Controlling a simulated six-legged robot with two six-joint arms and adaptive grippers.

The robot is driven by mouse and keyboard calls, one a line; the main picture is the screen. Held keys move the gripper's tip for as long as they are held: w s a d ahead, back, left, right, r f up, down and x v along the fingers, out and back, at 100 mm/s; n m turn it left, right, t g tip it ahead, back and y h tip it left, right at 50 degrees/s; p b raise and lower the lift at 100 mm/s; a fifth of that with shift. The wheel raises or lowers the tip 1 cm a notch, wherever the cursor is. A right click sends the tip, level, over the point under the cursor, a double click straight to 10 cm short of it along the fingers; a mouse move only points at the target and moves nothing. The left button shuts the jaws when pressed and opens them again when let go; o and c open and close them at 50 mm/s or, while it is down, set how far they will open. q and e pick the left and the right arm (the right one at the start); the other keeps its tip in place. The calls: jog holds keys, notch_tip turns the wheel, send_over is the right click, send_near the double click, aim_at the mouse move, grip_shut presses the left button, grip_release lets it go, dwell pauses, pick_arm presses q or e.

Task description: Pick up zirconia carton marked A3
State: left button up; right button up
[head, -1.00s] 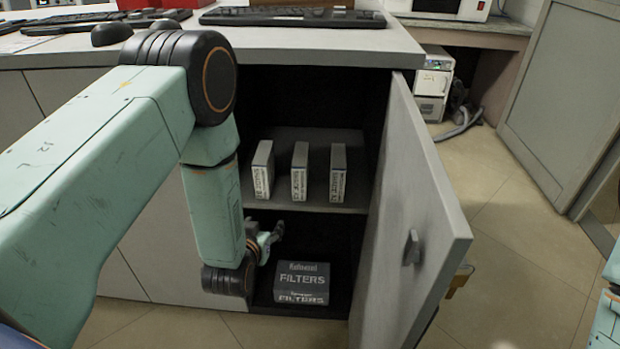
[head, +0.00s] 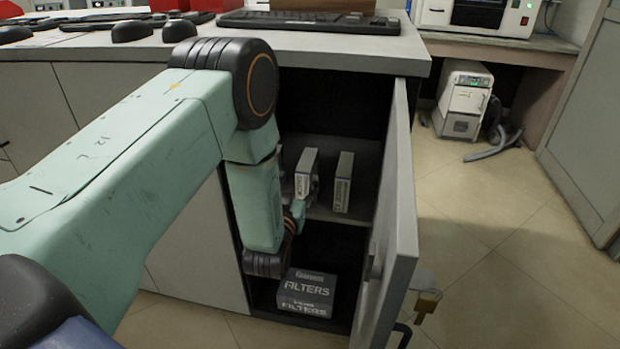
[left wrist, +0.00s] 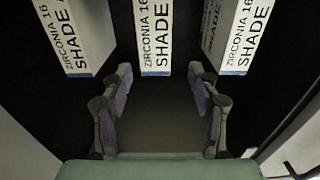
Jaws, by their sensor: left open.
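Zirconia cartons stand upright on the cabinet shelf (head: 325,213). Two show in the head view, one (head: 305,174) near my gripper and one (head: 342,183) to its right; my arm hides the other. In the left wrist view there are three, a left (left wrist: 78,35), a middle (left wrist: 154,38) and a right (left wrist: 238,38) carton, with "ZIRCONIA 16 SHADE" labels. The shade marks are cut off or too small to read, so I cannot tell which is A3. My left gripper (left wrist: 165,78) is open and empty, facing the middle carton. My right gripper is not in view.
A dark filters box (head: 306,291) sits in the lower compartment, below my left gripper. The open cabinet door (head: 395,215) bounds the right side. The counter (head: 330,45) with keyboards lies above.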

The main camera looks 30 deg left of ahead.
aim_at(306, 162)
pick_arm(q)
jog(key=b+x, duration=0.2)
jog(key=x, duration=0.4)
jog(key=shift+w+d+r+b, duration=0.1)
jog(key=shift+w+r+b, duration=0.05)
jog(key=shift+w+b, duration=0.15)
jog(key=shift+w, duration=0.35)
jog(key=shift+r, duration=0.1)
jog(key=shift+c, duration=0.7)
grip_shut()
